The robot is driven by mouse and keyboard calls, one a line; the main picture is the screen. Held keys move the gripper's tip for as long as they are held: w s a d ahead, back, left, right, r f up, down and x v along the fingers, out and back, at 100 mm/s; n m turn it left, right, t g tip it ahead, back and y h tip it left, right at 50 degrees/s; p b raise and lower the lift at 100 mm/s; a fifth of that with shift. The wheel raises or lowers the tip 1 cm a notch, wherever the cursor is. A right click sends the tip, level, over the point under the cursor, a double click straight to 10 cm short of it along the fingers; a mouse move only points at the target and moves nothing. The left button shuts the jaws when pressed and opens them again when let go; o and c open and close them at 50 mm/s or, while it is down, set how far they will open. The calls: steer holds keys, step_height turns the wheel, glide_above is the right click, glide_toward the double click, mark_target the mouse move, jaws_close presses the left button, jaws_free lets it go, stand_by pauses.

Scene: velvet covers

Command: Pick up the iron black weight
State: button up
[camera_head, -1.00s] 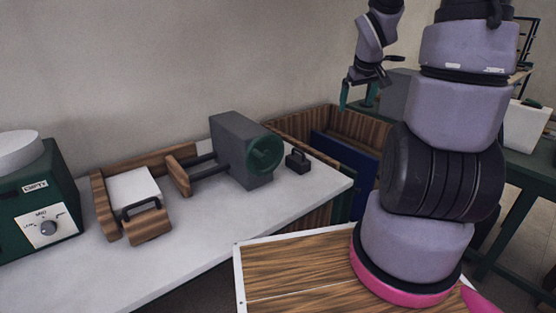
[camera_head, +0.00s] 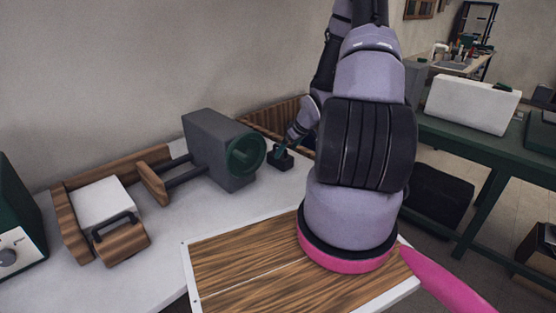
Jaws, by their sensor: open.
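The iron black weight (camera_head: 285,162) is a small dark block on the white worktop, just right of the grey machine with the green round front. My gripper (camera_head: 281,151) is directly at the weight, its teal finger reaching down over the weight's top. The gripper is open. The finger overlaps the weight in the picture, and I cannot tell whether they touch. The weight's handle is largely hidden behind the finger.
The grey machine (camera_head: 212,150) stands close on the weight's left. A wooden tray with a white block (camera_head: 100,205) is further left. A wooden bin (camera_head: 270,118) lies behind the weight. A green table with a white case (camera_head: 472,104) is at right.

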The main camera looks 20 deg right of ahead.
mark_target(282, 155)
steer(key=shift+a+x, duration=0.2)
steer(key=shift+x, duration=2.95)
steer(key=shift+w+r, duration=0.15)
jaws_close()
steer(key=shift+w, duration=0.1)
